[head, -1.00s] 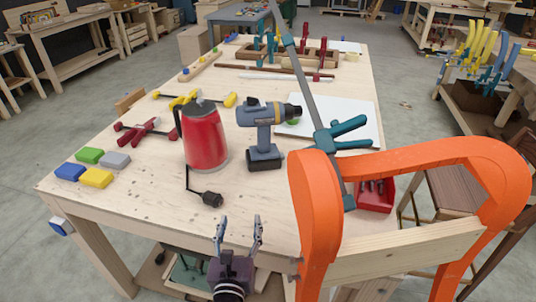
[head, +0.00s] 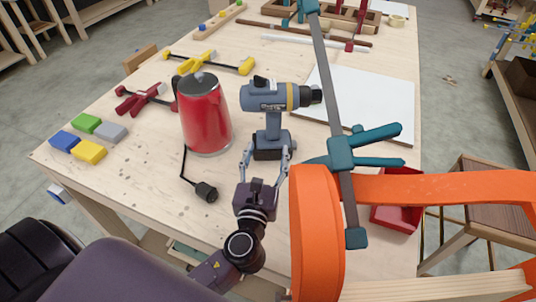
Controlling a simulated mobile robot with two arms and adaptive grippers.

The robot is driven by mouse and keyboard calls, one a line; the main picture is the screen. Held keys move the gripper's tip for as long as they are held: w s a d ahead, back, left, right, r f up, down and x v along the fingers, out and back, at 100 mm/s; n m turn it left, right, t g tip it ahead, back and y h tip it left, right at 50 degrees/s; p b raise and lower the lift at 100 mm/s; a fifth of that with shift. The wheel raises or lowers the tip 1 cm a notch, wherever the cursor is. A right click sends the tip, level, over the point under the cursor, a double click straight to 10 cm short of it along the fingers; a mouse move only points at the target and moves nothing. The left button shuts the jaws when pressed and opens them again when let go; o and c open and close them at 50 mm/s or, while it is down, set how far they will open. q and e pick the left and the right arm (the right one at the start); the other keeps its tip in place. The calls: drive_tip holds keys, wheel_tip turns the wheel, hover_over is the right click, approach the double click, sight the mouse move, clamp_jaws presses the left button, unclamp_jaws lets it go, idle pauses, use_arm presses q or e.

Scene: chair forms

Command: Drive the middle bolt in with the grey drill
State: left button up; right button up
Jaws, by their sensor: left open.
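The grey drill (head: 268,112) stands upright on its black battery base on the workbench, its chuck pointing right. My left gripper (head: 266,155) is open, just in front of the drill, with its fingers on either side of the battery base. I cannot tell whether the fingers touch it. An orange chair form (head: 318,225) stands at the bench's front right, with a long teal-handled bar clamp (head: 342,150) over it. I cannot make out the middle bolt. My right gripper is not in view.
A red kettle-like jug (head: 205,115) stands close left of the drill, its black cord and plug (head: 205,192) in front. A white board (head: 385,105) lies behind right. A red bin (head: 395,215) sits behind the form. Coloured blocks (head: 88,150) and clamps lie left.

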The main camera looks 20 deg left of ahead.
sight(273, 129)
use_arm(q)
drive_tip(key=p+x, duration=0.1)
drive_tip(key=x, duration=0.8)
drive_tip(key=shift+w+a, duration=0.1)
drive_tip(key=shift+w, duration=0.5)
drive_tip(key=shift+f, duration=0.1)
clamp_jaws()
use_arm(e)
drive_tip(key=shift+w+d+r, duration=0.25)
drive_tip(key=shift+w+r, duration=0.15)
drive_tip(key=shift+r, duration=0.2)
